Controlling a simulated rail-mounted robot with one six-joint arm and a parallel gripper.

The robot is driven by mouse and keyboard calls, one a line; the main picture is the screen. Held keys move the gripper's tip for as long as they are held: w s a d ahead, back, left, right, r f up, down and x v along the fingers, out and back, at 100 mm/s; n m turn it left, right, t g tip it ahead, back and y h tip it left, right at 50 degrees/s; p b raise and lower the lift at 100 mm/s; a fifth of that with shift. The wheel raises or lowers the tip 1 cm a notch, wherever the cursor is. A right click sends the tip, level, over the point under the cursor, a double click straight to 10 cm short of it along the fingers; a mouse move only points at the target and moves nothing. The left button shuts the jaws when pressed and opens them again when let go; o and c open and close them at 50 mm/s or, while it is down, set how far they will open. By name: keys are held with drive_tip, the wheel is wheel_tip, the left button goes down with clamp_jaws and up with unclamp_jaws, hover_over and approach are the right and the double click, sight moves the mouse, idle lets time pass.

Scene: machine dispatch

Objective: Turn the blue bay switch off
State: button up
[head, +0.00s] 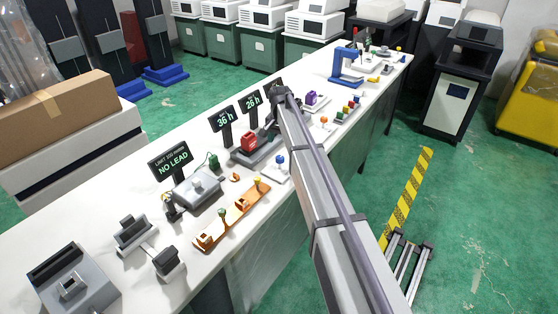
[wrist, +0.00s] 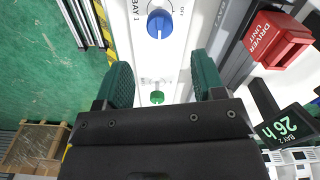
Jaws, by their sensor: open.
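The blue bay switch (wrist: 160,24) is a round blue knob on a white plate (wrist: 138,52), near the top of the wrist view. "BAY 1" is printed to its left and "OFF" in part to its right. In the head view, a blue knob (head: 280,159) on a small white plate stands by the counter's front edge. My gripper (wrist: 163,68) is open and empty, its two green fingers apart, with the blue knob ahead of the gap and not between them. In the head view, my arm's links largely hide the gripper.
A small green knob (wrist: 157,97) shows between my fingers. The red driver unit (wrist: 280,40) and a "26 h" display (wrist: 283,125) lie to the right. In the head view, an orange rack (head: 232,214) and a "NO LEAD" display (head: 171,161) share the white counter (head: 120,190).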

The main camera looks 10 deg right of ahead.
sight(280, 157)
wheel_tip(280, 157, down, 8)
drive_tip(key=b, duration=0.6)
drive_tip(key=shift+f+b, duration=0.15)
drive_tip(key=shift+b, duration=0.25)
drive_tip(key=shift+r, duration=0.2)
drive_tip(key=shift+c, duration=0.2)
drive_tip(key=c, duration=0.9)
